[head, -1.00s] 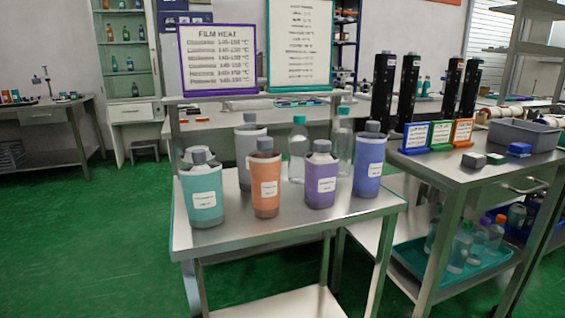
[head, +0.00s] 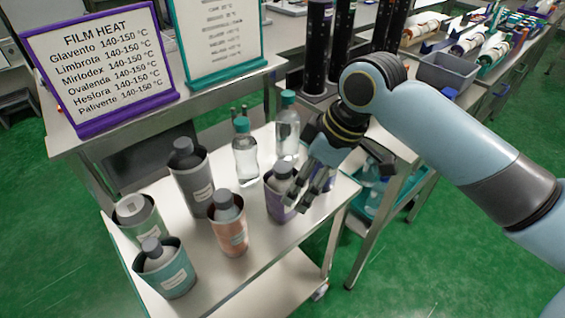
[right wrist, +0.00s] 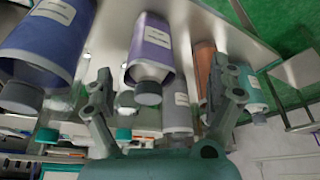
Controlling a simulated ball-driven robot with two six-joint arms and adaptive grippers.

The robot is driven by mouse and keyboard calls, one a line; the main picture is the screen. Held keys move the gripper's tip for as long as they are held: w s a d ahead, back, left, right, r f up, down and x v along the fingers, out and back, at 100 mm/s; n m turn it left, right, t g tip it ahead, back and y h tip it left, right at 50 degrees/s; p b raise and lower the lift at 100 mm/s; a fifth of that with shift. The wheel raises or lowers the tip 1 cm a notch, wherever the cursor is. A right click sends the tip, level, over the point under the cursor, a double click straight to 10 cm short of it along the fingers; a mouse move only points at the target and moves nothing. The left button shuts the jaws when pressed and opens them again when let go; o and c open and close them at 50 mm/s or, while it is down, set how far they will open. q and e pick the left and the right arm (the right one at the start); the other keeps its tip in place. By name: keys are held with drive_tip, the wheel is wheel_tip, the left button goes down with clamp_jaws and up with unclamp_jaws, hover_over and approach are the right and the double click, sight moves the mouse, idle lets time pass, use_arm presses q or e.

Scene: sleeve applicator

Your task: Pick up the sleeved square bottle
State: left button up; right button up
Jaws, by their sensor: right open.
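Several capped bottles in loose coloured sleeves stand upright on the steel cart (head: 280,262): purple (head: 277,203), orange (head: 230,236), teal (head: 170,277), dark grey (head: 192,181) and green (head: 140,217). A blue-sleeved bottle (right wrist: 48,45) shows in the right wrist view; my gripper mostly hides it in the head view. My right gripper (head: 306,192) is open and empty, just right of the purple-sleeved bottle. In the right wrist view, the purple-sleeved bottle (right wrist: 150,45) lies ahead, between the spread fingers (right wrist: 163,95). My left gripper is not in view.
Two clear unsleeved bottles with teal caps (head: 245,158) (head: 287,130) stand behind the sleeved ones. A purple-framed FILM HEAT sign (head: 95,65) and a teal-framed sign (head: 215,40) stand behind the cart. The cart's front right corner is bare.

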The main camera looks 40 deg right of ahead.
sight(286, 166)
drive_tip(key=shift+n+y, duration=0.4)
drive_tip(key=shift+n, duration=0.5)
drive_tip(key=w+r, duration=0.3)
drive_tip(key=shift+w+d+r, duration=0.25)
drive_tip(key=shift+w+r, duration=0.05)
drive_tip(key=x, duration=0.4)
drive_tip(key=shift+w+a+f, duration=0.1)
drive_tip(key=shift+a+f, duration=0.1)
drive_tip(key=shift+f, duration=0.1)
drive_tip(key=x, duration=0.5)
drive_tip(key=shift+a+f, duration=0.1)
drive_tip(key=shift+f, duration=0.3)
drive_tip(key=c, duration=1.5)
drive_tip(key=shift+r, duration=0.1)
drive_tip(key=shift+c, duration=0.4)
